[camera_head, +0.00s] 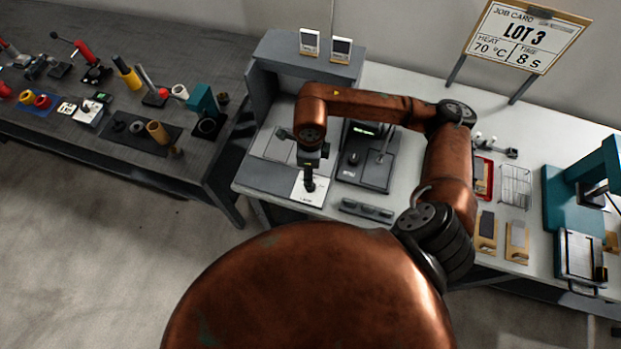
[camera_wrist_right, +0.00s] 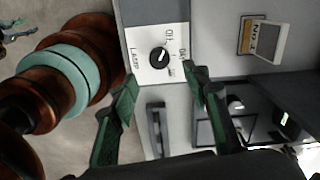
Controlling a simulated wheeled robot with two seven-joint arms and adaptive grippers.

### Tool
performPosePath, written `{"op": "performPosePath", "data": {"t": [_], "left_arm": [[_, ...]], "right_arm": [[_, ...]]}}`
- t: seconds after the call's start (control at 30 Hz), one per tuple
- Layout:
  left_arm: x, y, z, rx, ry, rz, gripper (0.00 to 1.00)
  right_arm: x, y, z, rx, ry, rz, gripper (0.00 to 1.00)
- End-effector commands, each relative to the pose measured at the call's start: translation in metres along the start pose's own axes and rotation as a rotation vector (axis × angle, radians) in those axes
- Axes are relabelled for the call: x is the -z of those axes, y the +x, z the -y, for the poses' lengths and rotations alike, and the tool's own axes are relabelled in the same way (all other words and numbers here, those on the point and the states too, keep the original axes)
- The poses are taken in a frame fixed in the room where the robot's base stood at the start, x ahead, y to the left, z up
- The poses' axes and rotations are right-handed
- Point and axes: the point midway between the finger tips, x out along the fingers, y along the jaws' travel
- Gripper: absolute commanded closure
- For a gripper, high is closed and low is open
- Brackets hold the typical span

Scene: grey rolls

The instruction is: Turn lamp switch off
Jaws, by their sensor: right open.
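The lamp switch is a round black knob (camera_wrist_right: 158,58) on a white plate (camera_wrist_right: 143,38) marked LAMP in the right wrist view. A pale pointer mark shows on the knob; the smaller labels around it are hard to read, so I cannot tell its setting for sure. My right gripper (camera_wrist_right: 160,82) is open, its two greenish fingers apart, with the knob showing between and beyond their tips. No contact with the knob is visible. In the head view my right gripper (camera_head: 309,180) points down over the white plate (camera_head: 321,192), partly covering it. My left gripper is not in view.
Beside the plate is a dark device (camera_head: 366,172) with a lit display. A dark strip (camera_head: 366,210) lies near the bench front edge. Two small cards (camera_head: 341,50) stand on the grey shelf (camera_head: 275,48). A teal press (camera_head: 570,190) is at the right.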

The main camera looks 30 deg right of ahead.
Motion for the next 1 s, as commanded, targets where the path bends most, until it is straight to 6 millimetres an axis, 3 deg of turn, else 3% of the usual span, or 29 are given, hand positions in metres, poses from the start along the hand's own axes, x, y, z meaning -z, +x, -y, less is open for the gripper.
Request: {"op": "performPosePath", "data": {"t": [0.1,0.3,1.0], "left_arm": [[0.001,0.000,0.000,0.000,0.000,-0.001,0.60],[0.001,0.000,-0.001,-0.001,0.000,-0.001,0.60],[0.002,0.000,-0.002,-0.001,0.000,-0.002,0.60]], "right_arm": [[-0.001,-0.021,0.001,0.003,-0.001,0.001,0.57],[0.000,-0.039,0.000,0.001,-0.001,0.000,0.57],[0.000,-0.040,0.000,0.000,-0.001,-0.001,0.57]]}}
